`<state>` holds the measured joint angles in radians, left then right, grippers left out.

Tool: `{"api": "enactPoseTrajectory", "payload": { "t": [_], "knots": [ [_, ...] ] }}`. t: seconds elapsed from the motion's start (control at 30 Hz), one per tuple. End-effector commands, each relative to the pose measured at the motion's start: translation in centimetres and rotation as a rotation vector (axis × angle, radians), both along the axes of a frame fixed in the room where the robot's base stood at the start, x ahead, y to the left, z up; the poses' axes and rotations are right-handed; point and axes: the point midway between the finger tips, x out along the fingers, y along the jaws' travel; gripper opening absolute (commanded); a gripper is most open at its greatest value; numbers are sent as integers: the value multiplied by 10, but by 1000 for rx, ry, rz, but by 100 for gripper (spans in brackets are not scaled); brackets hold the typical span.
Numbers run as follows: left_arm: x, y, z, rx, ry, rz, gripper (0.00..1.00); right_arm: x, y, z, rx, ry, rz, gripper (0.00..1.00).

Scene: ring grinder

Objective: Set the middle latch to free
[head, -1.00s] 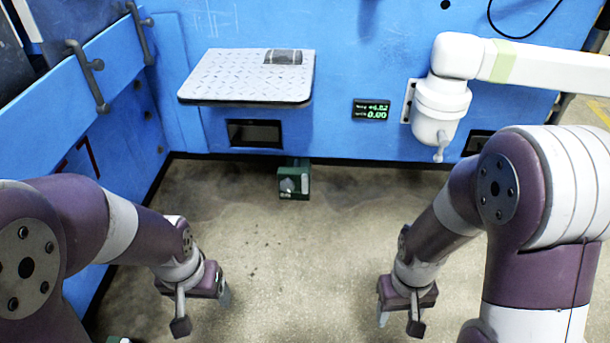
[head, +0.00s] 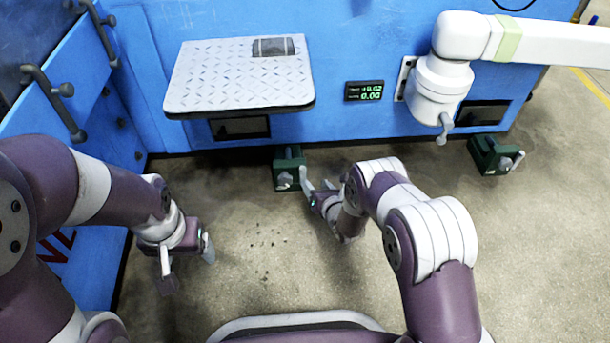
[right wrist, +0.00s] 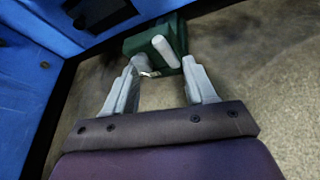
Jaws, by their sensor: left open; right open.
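The middle latch is a small dark green block (head: 287,160) on the floor at the foot of the blue wall, below the tread-plate shelf. It has a grey knob and a pale lever (right wrist: 165,50), which stands out from the block in the right wrist view. My right gripper (head: 315,181) is just right of the block, open, with its fingers toward it. In the right wrist view the open fingers (right wrist: 163,66) lie either side of the lever in the picture; I cannot tell whether they touch it. My left gripper (head: 188,262) is open and empty above the floor at left.
Another green latch block (head: 488,155) with a lever pointing right stands at the far right. A tread-plate shelf (head: 235,82) juts out above the middle latch. A white arm (head: 440,88) and a small display (head: 364,91) are on the blue wall. The floor (head: 265,225) between my arms is clear.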

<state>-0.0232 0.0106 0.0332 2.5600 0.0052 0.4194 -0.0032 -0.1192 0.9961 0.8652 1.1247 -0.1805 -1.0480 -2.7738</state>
Motion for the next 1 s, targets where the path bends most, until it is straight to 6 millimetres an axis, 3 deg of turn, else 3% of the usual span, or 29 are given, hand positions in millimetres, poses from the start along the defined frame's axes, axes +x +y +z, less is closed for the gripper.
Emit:
{"api": "enactPoseTrajectory", "payload": {
  "t": [0.03, 0.3, 0.5, 0.73, 0.77, 0.9, 1.0],
  "knots": [
    [0, 0, -23, 0, 0, 0, 76, 11, 4, -18, 1, -2, 0, 55],
    [0, 0, -69, 0, 1, 0, 76, 67, 20, -37, 3, 0, -1, 55],
    [0, 0, -78, 0, 0, 0, 76, 83, 25, -37, 2, 2, -2, 55],
    [0, 0, -76, 0, 0, 0, 76, 84, 25, -35, 3, 3, -2, 55],
    [0, 0, -76, 0, 0, 0, 76, 84, 25, -35, 3, 3, -2, 49],
    [0, 0, -76, 0, 0, 0, 76, 84, 25, -35, 3, 3, -2, 3],
    [0, 0, -76, 0, 0, 0, 76, 84, 25, -35, 3, 3, -2, 0]
  ]
}}
